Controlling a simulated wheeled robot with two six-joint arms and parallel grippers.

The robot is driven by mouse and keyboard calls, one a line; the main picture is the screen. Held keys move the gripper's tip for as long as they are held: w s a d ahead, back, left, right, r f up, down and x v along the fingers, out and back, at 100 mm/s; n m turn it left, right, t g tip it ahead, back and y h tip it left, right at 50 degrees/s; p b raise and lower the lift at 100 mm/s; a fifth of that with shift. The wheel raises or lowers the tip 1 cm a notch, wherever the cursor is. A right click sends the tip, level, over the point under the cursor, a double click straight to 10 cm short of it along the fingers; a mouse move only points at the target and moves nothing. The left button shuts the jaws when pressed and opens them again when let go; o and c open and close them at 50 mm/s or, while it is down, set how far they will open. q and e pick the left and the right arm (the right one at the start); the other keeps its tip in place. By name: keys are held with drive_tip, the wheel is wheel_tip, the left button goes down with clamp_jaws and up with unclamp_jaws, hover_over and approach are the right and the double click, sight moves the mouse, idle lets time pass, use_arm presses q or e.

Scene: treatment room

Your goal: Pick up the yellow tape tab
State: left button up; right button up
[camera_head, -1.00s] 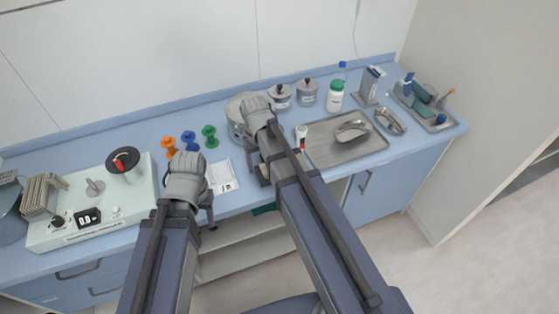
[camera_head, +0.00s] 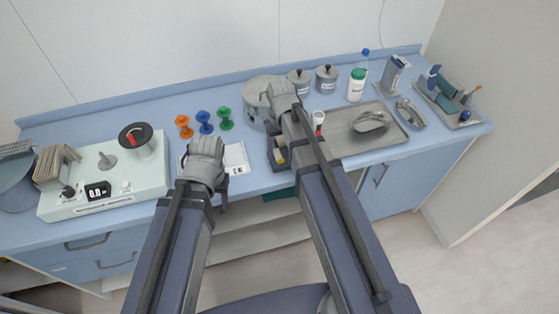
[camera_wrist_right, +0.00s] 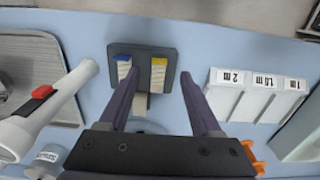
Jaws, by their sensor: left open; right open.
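A dark holder (camera_wrist_right: 150,52) carries two pale tape strips, shown in the right wrist view. The yellow tape tab (camera_wrist_right: 159,61) tips the right strip; a blue tab (camera_wrist_right: 124,57) tips the left one. My right gripper (camera_wrist_right: 160,75) is open, its fingers reaching toward the holder. The yellow tab lies between the fingertips in the picture, nearer the right finger; I cannot tell the height gap. In the head view, yellow (camera_head: 281,156) shows on the holder (camera_head: 273,148) beside my right arm. My left gripper (camera_head: 222,190) is open at the counter's front edge, its fingers partly hidden.
White labelled blocks (camera_wrist_right: 258,95) stand right of the holder in the wrist view; a white tool with a red button (camera_wrist_right: 45,105) lies left. The head view shows orange, blue and green knobs (camera_head: 204,122), a metal pot (camera_head: 256,92) and a steel tray (camera_head: 345,142).

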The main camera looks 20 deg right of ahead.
sight(281, 160)
wheel_tip(281, 160, down, 5)
drive_tip(key=b, duration=0.4)
drive_tip(key=shift+s+r, duration=0.1)
drive_tip(key=shift+r, duration=0.05)
drive_tip(key=shift+r, duration=0.1)
drive_tip(key=shift+c, duration=0.2)
drive_tip(key=c, duration=0.8)
